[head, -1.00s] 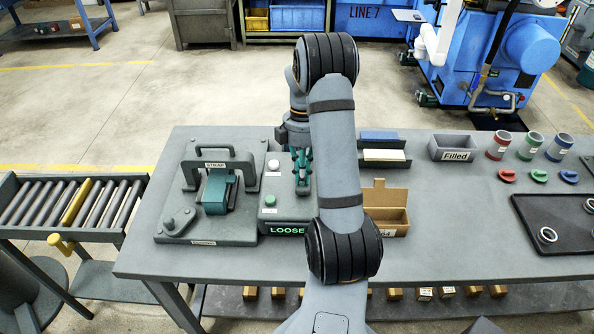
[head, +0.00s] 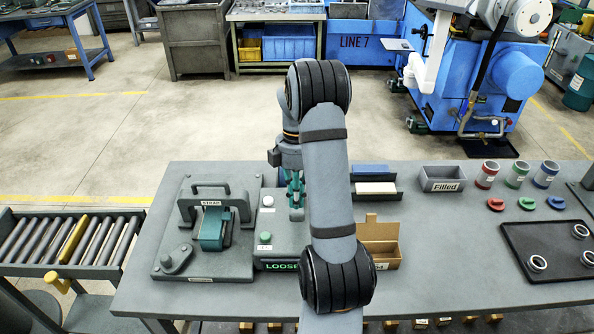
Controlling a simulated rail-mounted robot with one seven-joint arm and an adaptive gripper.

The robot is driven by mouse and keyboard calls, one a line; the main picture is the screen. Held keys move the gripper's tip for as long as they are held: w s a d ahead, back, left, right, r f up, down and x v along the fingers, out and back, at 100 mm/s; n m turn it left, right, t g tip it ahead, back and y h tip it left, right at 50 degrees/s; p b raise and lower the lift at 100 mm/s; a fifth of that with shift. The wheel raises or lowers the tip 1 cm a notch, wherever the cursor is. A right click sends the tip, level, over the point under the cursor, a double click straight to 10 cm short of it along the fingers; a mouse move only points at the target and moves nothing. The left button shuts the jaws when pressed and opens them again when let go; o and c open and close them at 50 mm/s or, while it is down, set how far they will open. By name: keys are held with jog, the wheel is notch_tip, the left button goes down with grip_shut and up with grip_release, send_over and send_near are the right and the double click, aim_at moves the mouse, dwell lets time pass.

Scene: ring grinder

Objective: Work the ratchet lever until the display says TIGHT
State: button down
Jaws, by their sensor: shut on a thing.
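The green-lit display (head: 283,266) on the front of the grey control box (head: 282,238) reads LOOSE, its right end close to my arm. My gripper (head: 296,203), with teal fingers, points down over the back right of this box. It is shut on the ratchet lever, which the fingers and arm largely hide. Left of the box is a grey base plate (head: 232,268) with an arched frame (head: 186,215) labelled STRAP and a teal block (head: 212,230) under it.
A white button (head: 267,201) and a green button (head: 265,237) sit on the box, left of my gripper. Right of my arm are an open cardboard box (head: 382,254), a Filled bin (head: 442,184) and a black tray (head: 512,262). A roller conveyor (head: 40,270) stands left.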

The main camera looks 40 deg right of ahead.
notch_tip(320, 180, up, 8)
dwell(2.0)
